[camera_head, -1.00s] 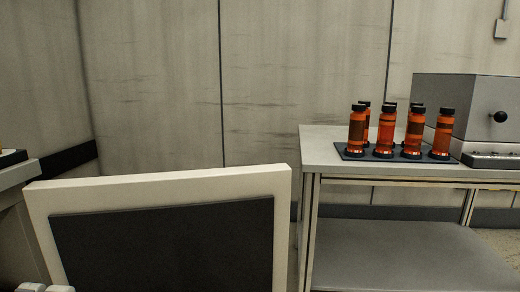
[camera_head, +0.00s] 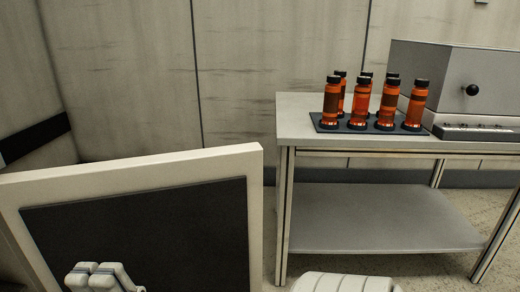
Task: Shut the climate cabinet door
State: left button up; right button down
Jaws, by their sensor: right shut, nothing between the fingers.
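The climate cabinet door (camera_head: 205,166) fills the lower left of the head view. It is a white-framed panel with a dark inset, seen standing open; its hinge and the cabinet body are not clearly visible. My right gripper (camera_head: 103,279) is at the bottom edge, in front of the dark inset in the picture. It is shut and empty, with its lower part cut off by the frame. I cannot tell whether it touches the door. My left gripper is out of view.
A grey table (camera_head: 292,120) with a lower shelf stands right of the door. It bears several orange bottles (camera_head: 360,103) on a dark rack and a grey device (camera_head: 455,85) with a black knob. Floor shows between door and table.

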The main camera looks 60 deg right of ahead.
aim_at(191, 221)
jog(key=l+z, duration=0.15)
jog(key=z, duration=0.2)
jog(key=l+z, duration=0.15)
jog(key=z, duration=0.25)
jog(key=l+z, duration=0.2)
jog(key=z, duration=0.15)
